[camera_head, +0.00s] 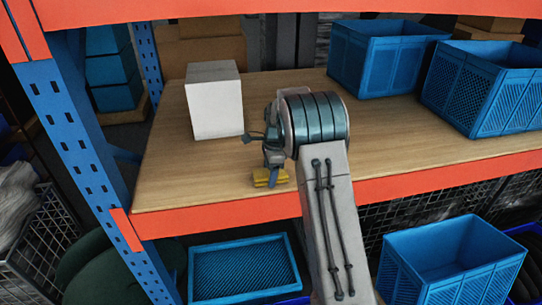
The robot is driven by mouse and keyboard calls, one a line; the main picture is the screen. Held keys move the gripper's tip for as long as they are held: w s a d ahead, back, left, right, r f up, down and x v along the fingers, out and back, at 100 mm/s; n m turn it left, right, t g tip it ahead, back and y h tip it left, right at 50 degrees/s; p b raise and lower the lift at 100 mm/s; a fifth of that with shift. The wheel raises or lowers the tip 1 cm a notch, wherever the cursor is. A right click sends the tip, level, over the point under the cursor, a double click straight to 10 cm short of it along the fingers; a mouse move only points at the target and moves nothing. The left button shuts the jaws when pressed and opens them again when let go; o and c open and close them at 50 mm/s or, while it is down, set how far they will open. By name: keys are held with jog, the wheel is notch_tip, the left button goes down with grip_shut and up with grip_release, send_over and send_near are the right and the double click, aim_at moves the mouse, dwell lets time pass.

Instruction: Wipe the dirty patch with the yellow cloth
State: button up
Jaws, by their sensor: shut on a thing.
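The yellow cloth (261,179) is a small yellow piece at the wooden shelf board (205,170), near its front edge. My gripper (270,176) is shut on the cloth, pointing down at the board. My arm hides part of the gripper and the board behind it. I cannot tell whether the cloth touches the wood. No dirty patch shows clearly on the visible wood; it may be under the cloth or behind my arm.
A white box (215,102) stands on the board behind and left of my gripper. Blue crates (375,62) (482,88) stand at the right. An orange beam (185,219) edges the board, and a blue post (75,130) rises at left. Bare wood lies left of my gripper.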

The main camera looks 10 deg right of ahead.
jog(key=r, duration=0.1)
jog(key=r+p, duration=0.1)
jog(key=shift+s+r, duration=0.2)
jog(key=shift+r, duration=0.2)
jog(key=shift+w+r+p, duration=0.1)
jog(key=shift+r+p, duration=2.1)
jog(key=shift+r, duration=0.5)
